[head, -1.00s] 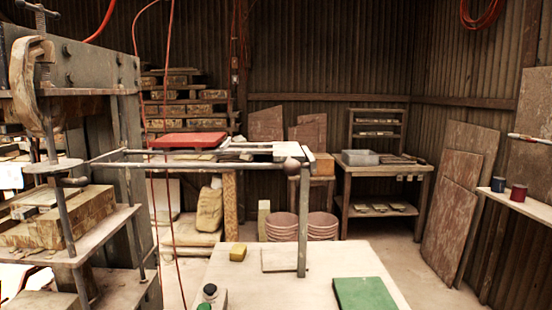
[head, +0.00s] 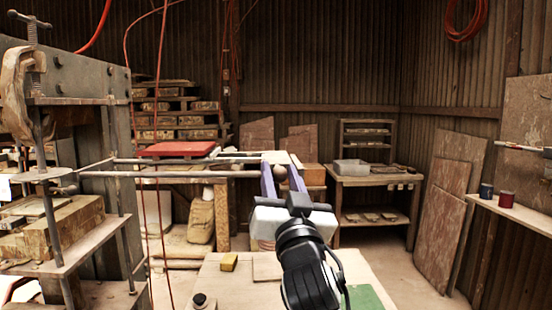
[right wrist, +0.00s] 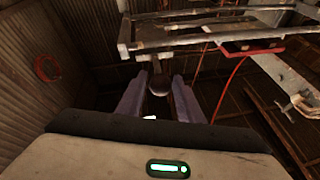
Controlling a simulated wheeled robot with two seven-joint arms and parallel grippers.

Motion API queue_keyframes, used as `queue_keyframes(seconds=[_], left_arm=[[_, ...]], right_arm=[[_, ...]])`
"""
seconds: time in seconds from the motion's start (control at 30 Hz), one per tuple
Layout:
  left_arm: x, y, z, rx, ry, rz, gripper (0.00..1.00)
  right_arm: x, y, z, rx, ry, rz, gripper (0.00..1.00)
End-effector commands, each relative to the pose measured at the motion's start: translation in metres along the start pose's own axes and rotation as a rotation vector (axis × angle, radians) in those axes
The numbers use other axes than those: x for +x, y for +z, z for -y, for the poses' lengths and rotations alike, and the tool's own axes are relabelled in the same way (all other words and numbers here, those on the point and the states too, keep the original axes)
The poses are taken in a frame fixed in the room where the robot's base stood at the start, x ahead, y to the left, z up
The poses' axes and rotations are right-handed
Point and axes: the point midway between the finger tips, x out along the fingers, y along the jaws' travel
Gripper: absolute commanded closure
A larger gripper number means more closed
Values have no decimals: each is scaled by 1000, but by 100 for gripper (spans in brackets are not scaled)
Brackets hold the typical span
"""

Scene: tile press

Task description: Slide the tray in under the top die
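The tray (head: 294,158) is a pale flat plate at the right, outer end of the slide rails (head: 130,161), well out from the press. A round brown knob (head: 280,173) is at its near end. My right gripper (head: 278,164) is at this knob, fingers apart with the knob between them. In the right wrist view the knob (right wrist: 160,86) sits between the two fingers, with gaps beside it. The press (head: 95,80) stands at the left. I cannot clearly make out its top die. My left gripper is not in view.
A red slab (head: 178,149) lies behind the rails. In front is a pale table with a yellow block (head: 229,262) and a green slab (head: 368,298), partly behind my right arm. Red cables hang near the rails. A shelf with two cups (head: 505,199) is at the right.

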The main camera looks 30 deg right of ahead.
Motion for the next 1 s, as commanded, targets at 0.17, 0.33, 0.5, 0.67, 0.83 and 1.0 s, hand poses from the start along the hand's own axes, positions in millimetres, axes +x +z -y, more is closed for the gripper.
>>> queue_keyframes(seconds=[0.17, 0.33, 0.5, 0.67, 0.83, 1.0], left_arm=[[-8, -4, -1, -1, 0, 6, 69], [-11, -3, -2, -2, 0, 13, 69], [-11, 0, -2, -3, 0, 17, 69], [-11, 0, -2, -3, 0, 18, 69], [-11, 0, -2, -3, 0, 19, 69], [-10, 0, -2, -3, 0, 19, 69]], right_arm=[[30, -2, 0, -2, 0, 0, 67], [43, 0, 1, 0, -2, 0, 67], [46, 1, 0, 0, -2, 1, 67], [45, 1, 0, 0, -2, 1, 70], [45, 1, 0, 0, -2, 1, 99], [45, 1, 0, 0, -1, 1, 100]])
